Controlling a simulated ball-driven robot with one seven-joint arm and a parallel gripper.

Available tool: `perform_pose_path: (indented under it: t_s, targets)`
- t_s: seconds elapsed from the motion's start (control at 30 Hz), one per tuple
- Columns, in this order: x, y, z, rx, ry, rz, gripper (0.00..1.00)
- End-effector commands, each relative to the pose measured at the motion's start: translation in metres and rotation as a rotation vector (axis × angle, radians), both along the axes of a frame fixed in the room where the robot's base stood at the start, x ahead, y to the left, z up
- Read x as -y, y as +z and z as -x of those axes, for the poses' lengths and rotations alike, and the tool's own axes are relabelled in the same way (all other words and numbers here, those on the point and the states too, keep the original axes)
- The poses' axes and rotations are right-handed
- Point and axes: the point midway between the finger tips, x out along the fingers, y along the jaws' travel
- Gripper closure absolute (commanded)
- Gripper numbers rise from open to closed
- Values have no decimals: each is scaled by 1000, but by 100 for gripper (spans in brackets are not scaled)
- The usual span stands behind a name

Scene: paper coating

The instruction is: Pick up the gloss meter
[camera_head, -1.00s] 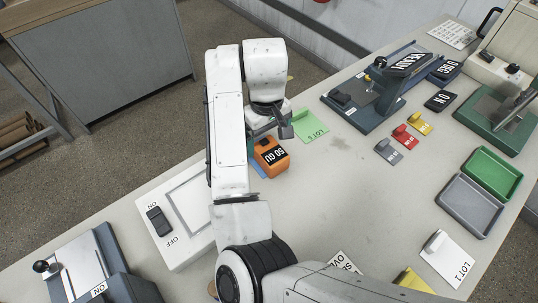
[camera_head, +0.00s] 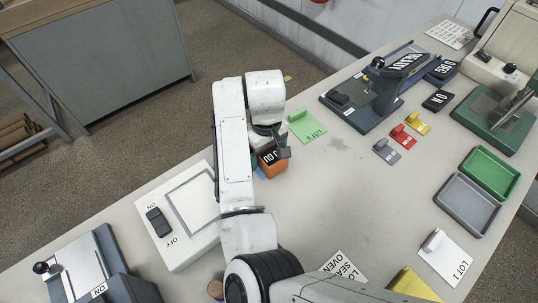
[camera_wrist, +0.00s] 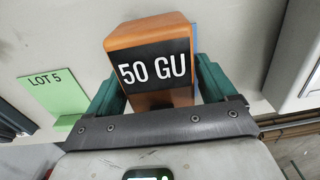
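The gloss meter is an orange block with a black "50 GU" label; it stands on the table under my gripper in the head view (camera_head: 272,167). In the wrist view, the gloss meter (camera_wrist: 150,36) is upper centre, its label facing the camera. My gripper (camera_wrist: 160,82) has its two teal fingers spread wide, one on each side of the block; whether they touch it is hard to tell. In the head view, my gripper (camera_head: 270,148) covers the block's upper part.
A green "LOT 5" card (camera_head: 308,126) lies just beyond the meter. A white panel with an ON/OFF switch (camera_head: 184,218) is left of my arm. Small grey, red and yellow blocks (camera_head: 404,137) and green and grey trays (camera_head: 470,203) stand to the right. The middle table is clear.

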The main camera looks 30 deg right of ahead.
Motion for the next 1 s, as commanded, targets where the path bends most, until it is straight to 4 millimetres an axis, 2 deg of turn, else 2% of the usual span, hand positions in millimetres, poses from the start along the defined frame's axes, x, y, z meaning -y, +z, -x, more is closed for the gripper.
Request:
perform_pose_path:
  t_s: [0.07, 0.63, 0.87, 1.0]
  targets:
    - [0, 0, 0, 0, 0, 0, 23]
    - [0, 1, 0, 1, 0, 0, 78]
    - [0, 2, 0, 1, 0, 0, 79]
    - [0, 10, -1, 2, 0, 1, 79]
